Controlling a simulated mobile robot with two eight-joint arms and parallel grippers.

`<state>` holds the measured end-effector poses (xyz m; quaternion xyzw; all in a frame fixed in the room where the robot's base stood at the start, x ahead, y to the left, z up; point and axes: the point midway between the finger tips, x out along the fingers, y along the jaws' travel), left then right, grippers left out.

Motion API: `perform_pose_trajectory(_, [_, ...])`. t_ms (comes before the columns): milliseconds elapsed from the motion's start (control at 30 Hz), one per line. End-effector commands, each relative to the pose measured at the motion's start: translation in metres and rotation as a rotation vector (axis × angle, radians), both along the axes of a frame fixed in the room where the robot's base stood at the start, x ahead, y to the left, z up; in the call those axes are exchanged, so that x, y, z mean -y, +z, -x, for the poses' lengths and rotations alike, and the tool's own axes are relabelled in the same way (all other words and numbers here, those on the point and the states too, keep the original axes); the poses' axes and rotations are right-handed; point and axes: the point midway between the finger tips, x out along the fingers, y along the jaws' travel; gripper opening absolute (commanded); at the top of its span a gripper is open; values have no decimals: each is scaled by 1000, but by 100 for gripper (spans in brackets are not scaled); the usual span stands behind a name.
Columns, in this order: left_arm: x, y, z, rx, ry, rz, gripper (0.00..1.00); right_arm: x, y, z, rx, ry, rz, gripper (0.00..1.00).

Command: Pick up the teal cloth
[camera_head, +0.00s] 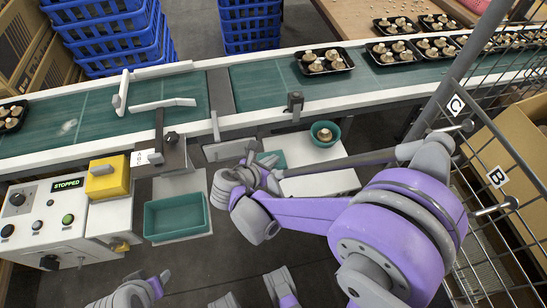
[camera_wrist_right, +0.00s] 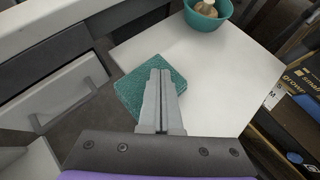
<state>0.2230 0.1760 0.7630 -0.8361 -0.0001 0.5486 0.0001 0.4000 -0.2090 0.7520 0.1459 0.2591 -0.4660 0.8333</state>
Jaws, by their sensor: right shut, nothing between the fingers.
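The teal cloth (camera_head: 273,159) lies flat on a white table top below the conveyor, partly hidden by my right gripper in the head view. In the right wrist view the cloth (camera_wrist_right: 138,92) is a folded, textured square near the table's left edge. My right gripper (camera_wrist_right: 160,72) is shut and empty, its fingers lined up over the cloth's right part. Whether the tips touch the cloth I cannot tell. In the head view my right gripper (camera_head: 251,152) is just left of the cloth. Grey and purple parts of mine show at the bottom left; the left fingers are not clear.
A teal bowl (camera_head: 325,134) with a mushroom stands on the white table (camera_head: 320,182), right of the cloth. A teal tray (camera_head: 176,217) sits to the left. The conveyor (camera_head: 260,86) runs behind. A wire mesh fence (camera_head: 484,145) stands at the right.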

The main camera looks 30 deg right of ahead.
Motion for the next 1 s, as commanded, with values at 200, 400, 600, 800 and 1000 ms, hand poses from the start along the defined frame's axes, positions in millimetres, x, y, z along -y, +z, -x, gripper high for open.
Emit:
perform_pose_trajectory(200, [0, 7, 0, 3, 0, 0, 50, 0, 10, -1, 0, 0, 0, 0])
perform_pose_trajectory(400, [0, 7, 0, 3, 0, 0, 50, -16, 9, 4, -2, 5, -5, 0])
perform_pose_trajectory(600, [0, 9, 0, 3, 0, 0, 50, -55, 10, 28, -2, 7, -5, 0])
perform_pose_trajectory(800, [0, 10, 0, 4, 0, 0, 50, -87, 10, 48, -1, 4, -4, 0])
perform_pose_trajectory(1000, [0, 11, 0, 4, 0, 0, 50, -100, 10, 57, 3, -8, -11, 14])
